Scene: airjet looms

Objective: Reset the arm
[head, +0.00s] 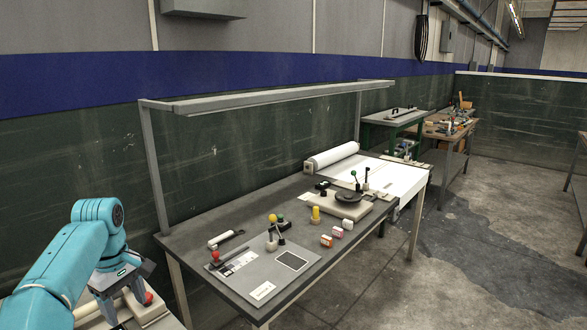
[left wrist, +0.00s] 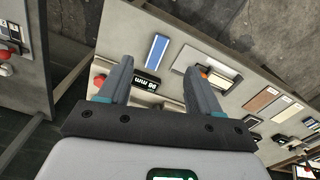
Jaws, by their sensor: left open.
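My left arm (head: 60,270) is teal and comes in at the lower left of the head view. My left gripper (head: 124,299) points down over a pale surface at the lower left corner. In the left wrist view my left gripper (left wrist: 158,70) has its two grey fingers spread apart, with nothing between the tips. Below the fingers lies a pale panel (left wrist: 118,27) with a blue strip (left wrist: 157,50) and a small black display (left wrist: 147,82). I cannot tell the exact height of the fingers above it. My right arm is not in view.
A grey workbench (head: 200,264) with an overhead frame (head: 270,97) stands right of my left gripper. A red knob (head: 148,298) is close to the gripper. Open floor (head: 480,270) lies to the right.

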